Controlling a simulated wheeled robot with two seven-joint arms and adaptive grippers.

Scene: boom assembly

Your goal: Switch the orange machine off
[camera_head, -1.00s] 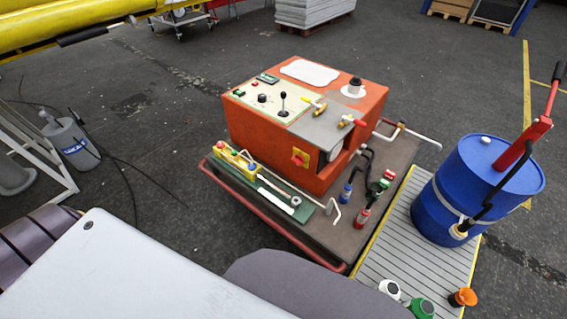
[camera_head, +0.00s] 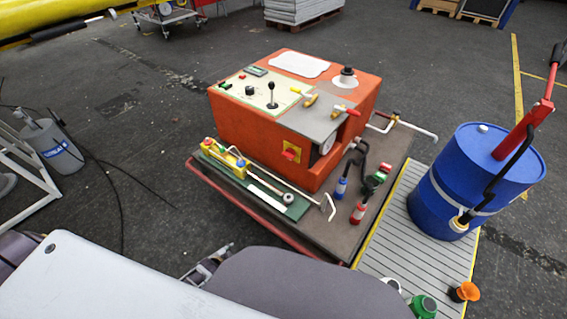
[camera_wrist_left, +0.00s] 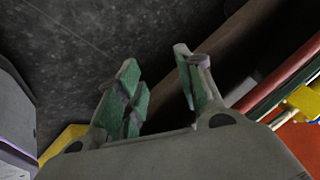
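The orange machine (camera_head: 245,122) stands on a dark platform. A red switch on a yellow plate (camera_head: 290,152) is on its front side. Its top has a cream panel with a black lever (camera_head: 271,95) and several small buttons. My left gripper (camera_head: 212,258) shows only partly in the head view, at the lower middle, short of the platform's near red rail and apart from the switch. In the left wrist view my left gripper (camera_wrist_left: 158,80) is open and empty, its green-padded fingers apart. A piece of the orange machine (camera_wrist_left: 298,140) shows at the lower right there. My right gripper is not visible.
A green tray (camera_head: 270,196) with a yellow button pendant (camera_head: 225,158) lies before the machine. The red rail (camera_head: 250,222) edges the platform. A blue barrel with a red pump (camera_head: 465,180) stands to the right. Hoses and connectors (camera_head: 358,212) lie beside the machine. Floor at left is mostly clear.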

